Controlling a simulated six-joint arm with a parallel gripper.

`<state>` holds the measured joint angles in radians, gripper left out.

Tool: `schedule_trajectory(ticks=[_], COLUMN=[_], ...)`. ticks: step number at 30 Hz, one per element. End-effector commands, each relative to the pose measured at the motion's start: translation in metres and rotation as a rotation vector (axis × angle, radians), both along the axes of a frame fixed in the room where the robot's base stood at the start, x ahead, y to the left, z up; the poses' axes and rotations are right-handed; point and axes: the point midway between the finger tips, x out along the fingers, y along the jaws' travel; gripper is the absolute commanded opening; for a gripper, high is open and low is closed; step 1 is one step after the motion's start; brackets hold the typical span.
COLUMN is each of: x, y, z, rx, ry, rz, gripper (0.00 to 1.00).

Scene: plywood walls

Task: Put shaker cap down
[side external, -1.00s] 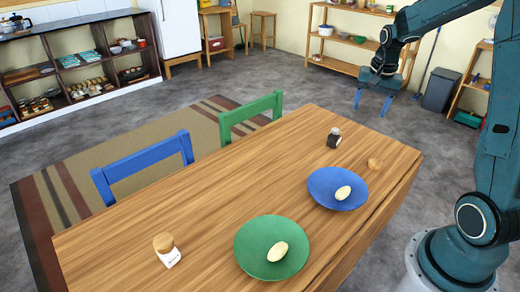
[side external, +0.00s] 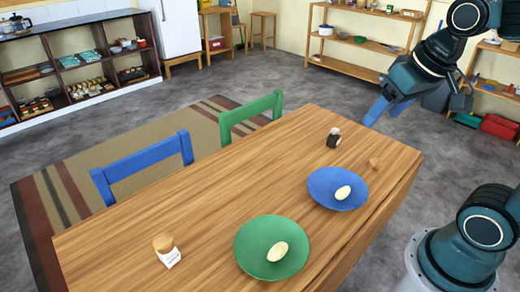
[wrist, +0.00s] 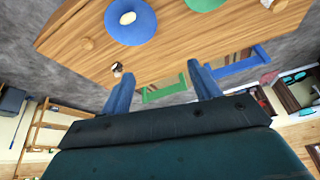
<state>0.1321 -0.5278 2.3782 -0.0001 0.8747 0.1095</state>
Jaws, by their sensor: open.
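The round wooden shaker cap (side external: 375,163) lies on the table (side external: 210,200) near its far right corner, to the right of a small dark shaker (side external: 333,138). The shaker stands upright and shows a pale top. In the wrist view the cap (wrist: 85,43) is at the upper left and the shaker (wrist: 117,69) is closer to my fingers. My gripper (side external: 385,113) is open, with blue fingers, above and beyond the table's far right end. It is apart from the cap, and its fingers (wrist: 160,70) hold nothing in the wrist view.
A blue plate (side external: 322,198) and a green plate (side external: 250,262) each hold a pale oval object. A white shaker with a wooden top (side external: 166,251) stands at the left. Blue (side external: 145,165) and green (side external: 250,115) chairs line the far edge. Bare tabletop lies between.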

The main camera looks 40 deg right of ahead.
Motion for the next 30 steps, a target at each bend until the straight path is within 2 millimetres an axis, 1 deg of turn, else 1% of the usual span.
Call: schedule_trajectory(ticks=[1,3,6,10,15,30], x=[-0.01,-0.021,-0.035,-0.045,-0.05,-0.049], y=[0.007,0.015,0.023,0.028,0.031,0.03], z=[0.001,0.0,-0.002,-0.004,-0.006,-0.006], rx=[-0.009,-0.022,-0.036,-0.048,-0.053,-0.053], ry=[-0.017,-0.032,-0.051,-0.066,-0.072,-0.072], rz=[0.043,0.096,0.159,0.211,0.233,0.23], gripper=[0.62,0.62,0.62,0.62,0.62,0.62])
